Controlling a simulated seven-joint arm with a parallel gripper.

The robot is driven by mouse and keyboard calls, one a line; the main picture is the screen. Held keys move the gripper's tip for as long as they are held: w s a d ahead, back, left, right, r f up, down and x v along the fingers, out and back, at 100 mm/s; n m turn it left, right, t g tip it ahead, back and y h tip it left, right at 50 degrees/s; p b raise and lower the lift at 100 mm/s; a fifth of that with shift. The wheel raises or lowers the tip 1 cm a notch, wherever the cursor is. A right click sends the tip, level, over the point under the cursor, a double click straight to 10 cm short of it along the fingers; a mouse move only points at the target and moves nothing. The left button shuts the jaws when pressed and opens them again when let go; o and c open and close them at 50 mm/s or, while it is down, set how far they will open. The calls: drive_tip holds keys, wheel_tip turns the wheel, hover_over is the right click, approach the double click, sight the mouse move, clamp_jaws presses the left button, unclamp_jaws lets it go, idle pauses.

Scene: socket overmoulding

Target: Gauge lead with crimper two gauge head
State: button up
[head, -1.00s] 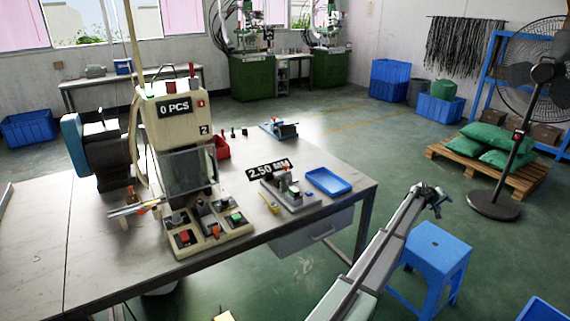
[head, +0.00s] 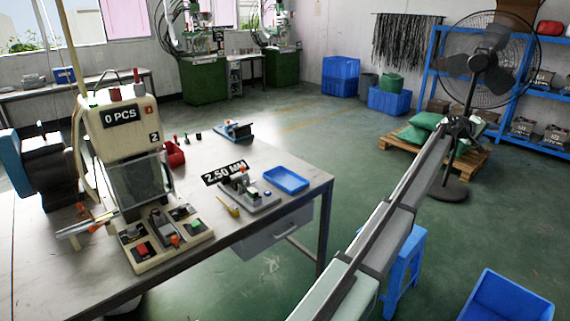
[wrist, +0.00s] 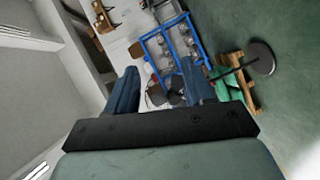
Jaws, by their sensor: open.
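The cream crimper marked 2 (head: 124,135) stands on the workbench, its sign reading "0 PCS". Thin pale rods or leads (head: 84,228) with an orange piece lie at the crimper's left; I cannot tell which is the lead. My gripper (head: 460,124) is raised off the bench's right side, far from crimper and gauge. In the wrist view my gripper (wrist: 160,85) is open, with nothing between its fingers.
A blue stool (head: 405,270) is below my arm. A standing fan (head: 487,60) and a pallet with green sacks (head: 425,127) are beyond my gripper.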

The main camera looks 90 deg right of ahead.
drive_tip(key=w+d+f+n+t+y, duration=0.1)
drive_tip(key=w+d+f+t, duration=0.15)
drive_tip(key=w+d, duration=0.9)
drive_tip(key=w+d+f+n+t, duration=0.2)
drive_tip(key=w+d+f, duration=0.15)
drive_tip(key=w, duration=1.55)
drive_tip(key=w+d+f+n+t+y, duration=0.1)
drive_tip(key=w+d+f+t, duration=0.15)
drive_tip(key=w+d, duration=0.9)
drive_tip(key=w+a+f+n+t+y, duration=0.1)
drive_tip(key=w+a+f+n+y, duration=0.15)
drive_tip(key=w, duration=1.65)
drive_tip(key=w+a+f+n+t+y, duration=0.1)
drive_tip(key=w+a+n+t, duration=0.15)
drive_tip(key=w, duration=1.65)
drive_tip(key=w+a+f+n+t+y, duration=0.1)
drive_tip(key=w+a+f+n+y, duration=0.15)
drive_tip(key=w, duration=1.65)
drive_tip(key=h, duration=0.1)
hover_over(240, 177)
drive_tip(key=d, duration=0.3)
drive_tip(key=shift+m, duration=0.25)
wheel_tip(240, 177, down, 10)
drive_tip(key=shift+s+d+f, duration=0.15)
drive_tip(key=shift+f, duration=0.1)
clamp_jaws()
